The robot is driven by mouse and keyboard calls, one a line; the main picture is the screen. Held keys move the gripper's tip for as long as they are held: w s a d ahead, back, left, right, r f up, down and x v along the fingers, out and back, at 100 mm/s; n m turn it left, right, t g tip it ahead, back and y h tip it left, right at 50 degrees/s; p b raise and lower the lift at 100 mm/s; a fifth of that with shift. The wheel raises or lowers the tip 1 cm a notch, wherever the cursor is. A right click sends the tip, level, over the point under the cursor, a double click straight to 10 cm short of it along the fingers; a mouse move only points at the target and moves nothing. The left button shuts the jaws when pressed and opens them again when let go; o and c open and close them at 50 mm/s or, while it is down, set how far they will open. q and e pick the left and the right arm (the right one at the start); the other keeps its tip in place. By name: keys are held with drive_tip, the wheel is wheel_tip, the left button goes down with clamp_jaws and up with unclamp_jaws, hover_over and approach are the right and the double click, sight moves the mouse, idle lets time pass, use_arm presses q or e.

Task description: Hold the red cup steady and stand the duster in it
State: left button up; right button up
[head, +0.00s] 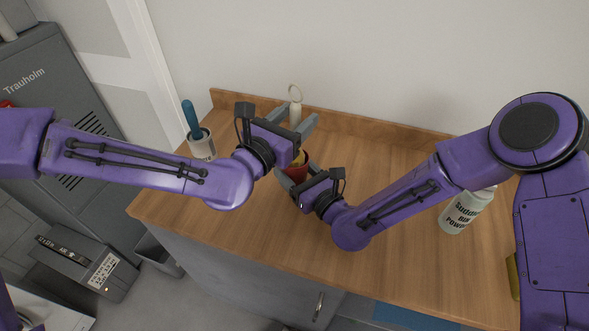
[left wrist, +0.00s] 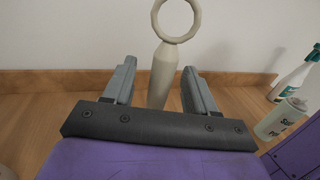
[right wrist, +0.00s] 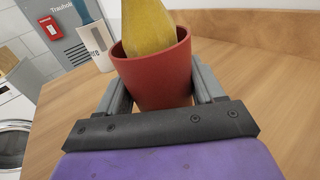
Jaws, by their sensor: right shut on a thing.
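The red cup (head: 298,173) stands on the wooden counter, and in the right wrist view (right wrist: 155,75) it sits between the fingers of my right gripper (head: 296,176), which is shut on it. The duster's yellow head (right wrist: 148,28) is inside the cup's mouth. Its pale handle (head: 295,115) rises upright and ends in a ring (left wrist: 178,18). My left gripper (left wrist: 160,75) is open, with one finger on each side of the handle and gaps visible between. In the head view the left gripper hides part of the duster between head and handle.
A white holder (head: 203,148) with a blue-handled tool (head: 190,117) stands left of the cup. A labelled powder bottle (head: 463,212) is at the right, near my right arm. A spray bottle (left wrist: 297,75) stands farther right. A wooden backsplash (head: 375,127) runs behind. The counter's front middle is clear.

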use_arm(q)
drive_tip(key=v, duration=0.7)
drive_tip(key=shift+s, duration=0.2)
drive_tip(key=shift+a, duration=0.15)
use_arm(e)
drive_tip(key=o, duration=1.1)
drive_tip(key=shift+d, duration=0.1)
drive_tip(key=v, duration=1.1)
drive_tip(key=shift+s+d, duration=0.1)
drive_tip(key=shift+s, duration=0.15)
drive_tip(key=shift+s+d, duration=0.1)
drive_tip(key=shift+s, duration=0.1)
